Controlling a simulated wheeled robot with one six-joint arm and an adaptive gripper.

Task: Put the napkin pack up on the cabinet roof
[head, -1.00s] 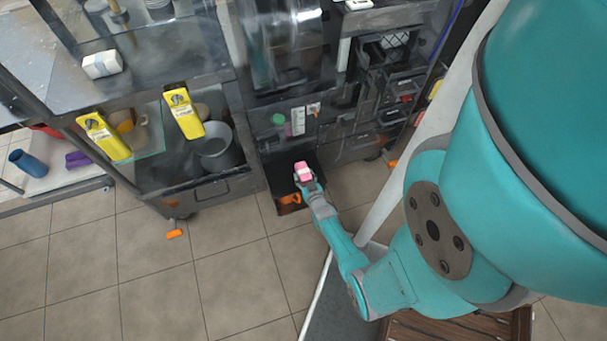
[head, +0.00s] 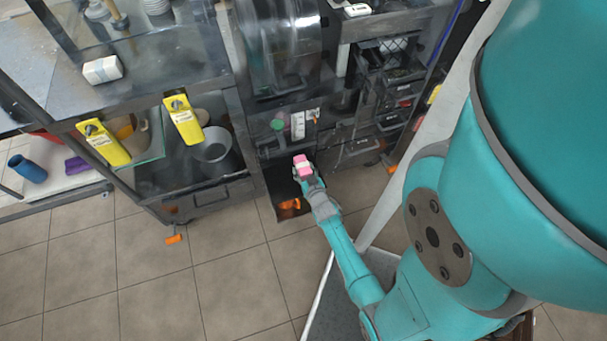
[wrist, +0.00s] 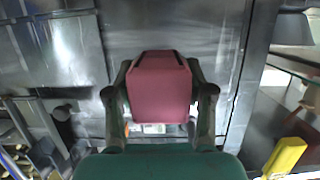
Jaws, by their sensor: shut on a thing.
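A pink pack with a paler band (head: 303,167), which I take for the napkin pack, is held in my gripper (head: 305,178) in the head view. In the wrist view the pack (wrist: 160,88) looks dark pink and blocky. My gripper's two dark fingers (wrist: 160,105) press on its left and right sides. The pack is in front of the dark metal cabinet (head: 290,140) in the middle, above an open low dark compartment. In the wrist view a grey metal panel (wrist: 215,55) stands behind the pack. Which surface is the cabinet roof is unclear.
A metal drum machine (head: 280,45) stands at the back. Left is a shelf unit with yellow tags (head: 183,119), a grey pot (head: 215,150) and a white pack (head: 102,70) on its top. Dark drawers (head: 385,110) are right. The tiled floor (head: 160,290) in front is mostly clear.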

